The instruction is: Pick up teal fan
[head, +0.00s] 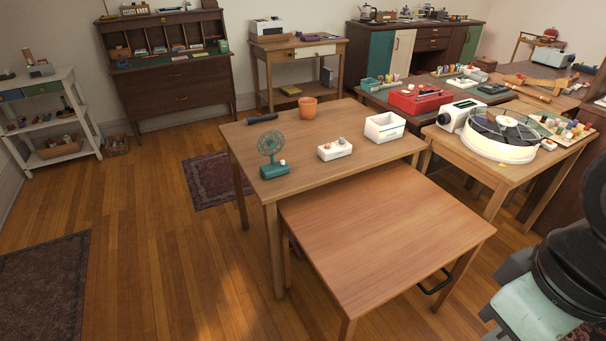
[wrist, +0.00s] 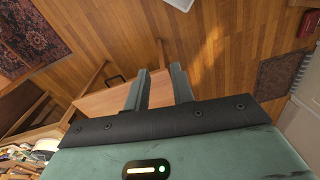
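A small teal fan (head: 271,150) with a round caged head stands upright on the wooden table (head: 225,133), near its left front corner. In the wrist view my gripper (wrist: 160,78) shows two grey-green fingers spread apart with nothing between them. It is open and well away from the fan, over the floor and a lower wooden table (wrist: 103,104). The fan is not in the wrist view. In the head view only part of my arm shows at the lower right, and the fingers are not visible there.
The lower bare table (head: 385,235) stands in front of the fan's table. Near the fan are a white block with small knobs (head: 335,150), a white open box (head: 385,127), an orange pot (head: 308,106) and a dark cylinder (head: 262,118). Wooden floor (head: 150,250) is clear at the left.

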